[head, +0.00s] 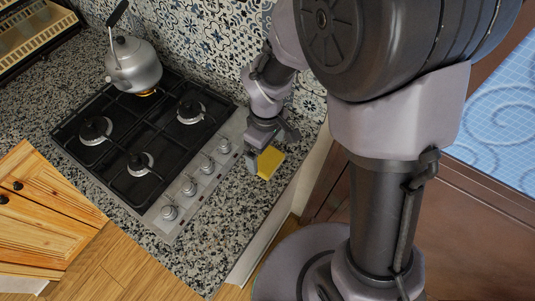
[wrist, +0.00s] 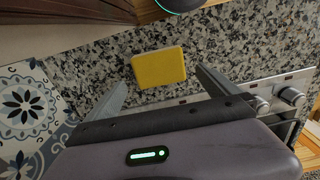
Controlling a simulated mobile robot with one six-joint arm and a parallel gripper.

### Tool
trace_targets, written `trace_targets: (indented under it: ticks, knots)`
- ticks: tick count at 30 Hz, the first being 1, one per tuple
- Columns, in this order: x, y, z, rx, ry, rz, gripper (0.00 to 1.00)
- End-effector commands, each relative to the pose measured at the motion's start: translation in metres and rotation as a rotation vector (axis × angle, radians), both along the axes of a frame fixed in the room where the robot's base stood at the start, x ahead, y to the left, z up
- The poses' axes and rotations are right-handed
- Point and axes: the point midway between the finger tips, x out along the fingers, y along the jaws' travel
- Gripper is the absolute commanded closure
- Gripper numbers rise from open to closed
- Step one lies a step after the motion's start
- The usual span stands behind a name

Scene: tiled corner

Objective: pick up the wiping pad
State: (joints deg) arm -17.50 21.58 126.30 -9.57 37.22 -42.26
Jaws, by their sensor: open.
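The wiping pad (head: 271,162) is a small yellow rectangular block. It lies flat on the speckled granite counter, to the right of the stove in the head view. In the wrist view the pad (wrist: 159,68) lies beyond and between the two finger tips. My gripper (head: 268,152) is just above the counter beside the pad, and one finger hides part of the pad's left side in the head view. In the wrist view my gripper (wrist: 160,84) has its fingers spread wide and nothing between them is held.
A gas stove (head: 150,140) with a row of knobs (head: 197,178) is close to the left of the pad. A metal kettle (head: 133,65) stands on its back burner. A patterned tile wall (head: 190,35) rises behind. Bare counter (head: 236,215) lies in front of the pad.

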Motion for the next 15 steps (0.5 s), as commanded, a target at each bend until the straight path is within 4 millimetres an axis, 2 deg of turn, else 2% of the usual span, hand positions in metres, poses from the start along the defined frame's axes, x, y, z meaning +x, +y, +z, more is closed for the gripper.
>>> trace_targets:
  ticks: [7,14,15]
  knots:
    - [0.000,-0.001,-0.047,-0.001,0.003,-0.002,0.00]
    - [0.001,0.000,-0.049,0.000,0.000,-0.002,0.00]
    - [0.001,0.000,-0.049,0.000,0.000,-0.002,0.08]
